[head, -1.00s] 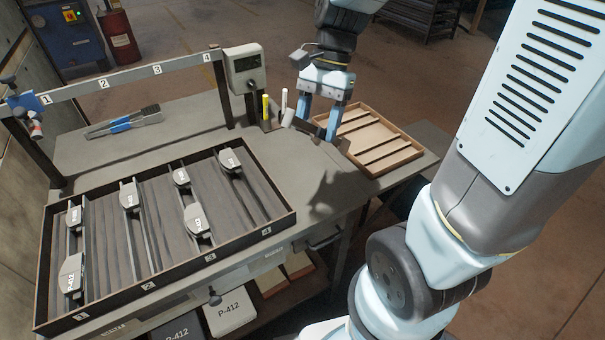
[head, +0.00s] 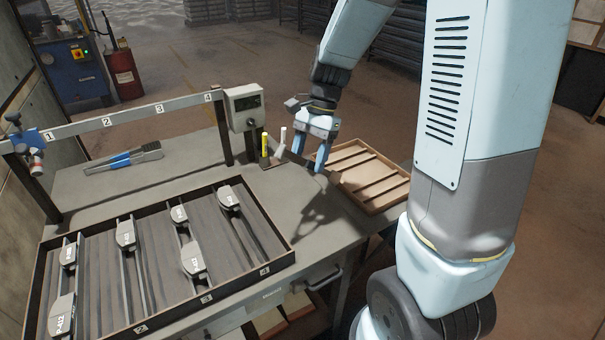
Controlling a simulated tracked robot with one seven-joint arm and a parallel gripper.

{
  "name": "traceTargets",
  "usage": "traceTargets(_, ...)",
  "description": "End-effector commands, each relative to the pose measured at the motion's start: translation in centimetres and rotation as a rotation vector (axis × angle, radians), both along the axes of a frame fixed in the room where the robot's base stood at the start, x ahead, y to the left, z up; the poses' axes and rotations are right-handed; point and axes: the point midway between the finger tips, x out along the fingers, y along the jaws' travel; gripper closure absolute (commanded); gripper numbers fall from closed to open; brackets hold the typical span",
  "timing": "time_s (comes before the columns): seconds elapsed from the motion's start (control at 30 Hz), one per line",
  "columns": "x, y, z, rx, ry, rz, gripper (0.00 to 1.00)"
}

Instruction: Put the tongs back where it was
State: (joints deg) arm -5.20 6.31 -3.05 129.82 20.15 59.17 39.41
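The tongs (head: 124,161), with blue grips and dark ends, lie flat on the grey bench behind the numbered rail at the left. My gripper (head: 308,166) is far to their right, low over the bench between the marker holder and the wooden tray. Its two blue fingers stand apart, and I see nothing clearly held between them. The fingertips are small and dark here, so their exact height above the bench is hard to tell.
A dark tray (head: 150,322) holds several brake shoes in the front. The numbered rail (head: 130,118) crosses in front of the tongs. A gauge box (head: 244,104), a yellow marker (head: 264,146) and a slatted wooden tray (head: 395,199) stand at the right.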

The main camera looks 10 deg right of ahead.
Motion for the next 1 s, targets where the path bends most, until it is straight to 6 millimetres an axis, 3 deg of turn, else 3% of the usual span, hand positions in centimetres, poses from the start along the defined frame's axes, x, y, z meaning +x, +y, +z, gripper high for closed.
traceTargets(0.33,3.2,0.5,-4.0,0.000,0.002,0.001,0.43)
traceTargets(0.63,4.1,0.6,-5.2,0.000,0.002,0.001,0.43)
traceTargets(0.83,4.2,0.6,-7.8,0.000,0.003,0.001,0.43)
traceTargets(1.0,4.2,0.6,-8.2,0.000,0.000,0.001,0.43)
